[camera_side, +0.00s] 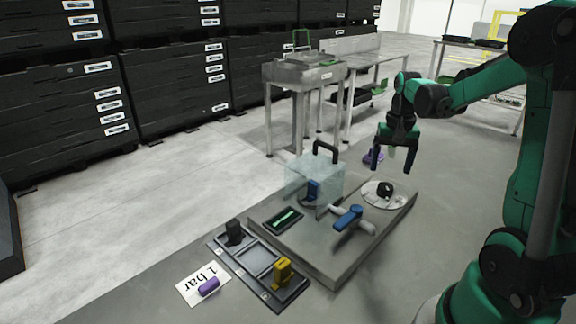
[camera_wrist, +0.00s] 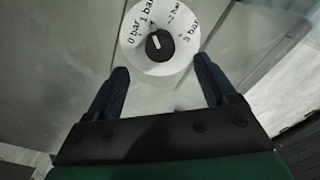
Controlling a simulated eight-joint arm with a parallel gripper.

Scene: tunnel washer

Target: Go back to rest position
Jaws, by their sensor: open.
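My gripper (camera_side: 392,158) is open and empty, pointing down above the back right part of the grey work plate. In the wrist view my gripper (camera_wrist: 160,88) shows its two dark blue fingers spread apart. Below it, a black knob (camera_side: 385,189) sits on a round white dial (camera_side: 371,200). The knob also shows in the wrist view (camera_wrist: 159,45), with the dial (camera_wrist: 133,54) marked 0 bar to 3 bar around it. The knob's white mark points up and slightly left, between the 1 bar and 2 bar marks. The fingers are apart from the knob.
A clear box (camera_side: 310,176) with a black handle stands on the plate (camera_side: 333,262). In front are a blue-handled valve (camera_side: 348,217), a green display (camera_side: 284,219), and a tray with black (camera_side: 235,232) and yellow (camera_side: 283,271) pieces. A purple piece (camera_side: 208,287) lies on a "1 bar" card.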

